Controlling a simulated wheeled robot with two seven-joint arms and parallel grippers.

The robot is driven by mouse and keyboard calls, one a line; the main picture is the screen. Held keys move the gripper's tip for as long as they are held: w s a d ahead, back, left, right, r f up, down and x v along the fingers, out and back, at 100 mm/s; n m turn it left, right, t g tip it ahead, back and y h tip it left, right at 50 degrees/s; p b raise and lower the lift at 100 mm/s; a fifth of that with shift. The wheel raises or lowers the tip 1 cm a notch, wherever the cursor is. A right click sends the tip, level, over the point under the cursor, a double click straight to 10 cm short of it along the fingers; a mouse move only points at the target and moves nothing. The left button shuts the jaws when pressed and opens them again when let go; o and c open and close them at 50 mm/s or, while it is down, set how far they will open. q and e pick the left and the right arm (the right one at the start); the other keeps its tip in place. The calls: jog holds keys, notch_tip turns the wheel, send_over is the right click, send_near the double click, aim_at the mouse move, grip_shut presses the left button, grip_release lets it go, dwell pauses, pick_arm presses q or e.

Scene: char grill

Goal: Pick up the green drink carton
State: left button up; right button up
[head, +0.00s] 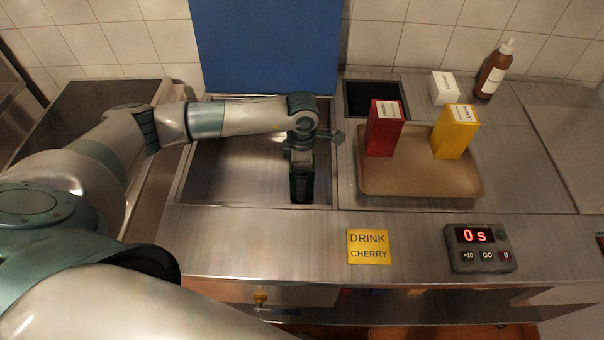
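My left arm reaches in from the left, and its gripper (301,178) points down over the right part of the sunken metal basin (235,170). A dark, slightly green shape shows at the gripper's lower end. I cannot tell whether it is the fingers or a green carton between them. No green carton shows clearly elsewhere. A red carton (384,130) and a yellow carton (456,132) stand upright on a tan tray (420,185), right of the gripper. My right gripper is not in view.
A white carton (443,88) and brown bottle (493,72) stand behind the tray, near a dark square opening (375,97). A yellow note (368,247) reading "DRINK CHERRY" and a timer (479,248) showing "0 s" are in front. A blue panel (265,45) stands behind the basin.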

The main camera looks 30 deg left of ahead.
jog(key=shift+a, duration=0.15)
pick_arm(q)
jog(key=c, duration=1.3)
jog(key=shift+c, duration=0.2)
jog(key=shift+r, duration=0.1)
jog(key=shift+w+r+b, duration=0.1)
jog(key=shift+r+b, duration=0.2)
jog(key=shift+r, duration=0.25)
notch_tip(320, 180, up, 2)
jog(key=shift+r+b, duration=0.1)
jog(key=shift+b, duration=0.3)
notch_tip(320, 180, up, 6)
jog(key=shift+f+b, duration=0.15)
jog(key=shift+b, duration=0.65)
jog(key=shift+r, duration=0.4)
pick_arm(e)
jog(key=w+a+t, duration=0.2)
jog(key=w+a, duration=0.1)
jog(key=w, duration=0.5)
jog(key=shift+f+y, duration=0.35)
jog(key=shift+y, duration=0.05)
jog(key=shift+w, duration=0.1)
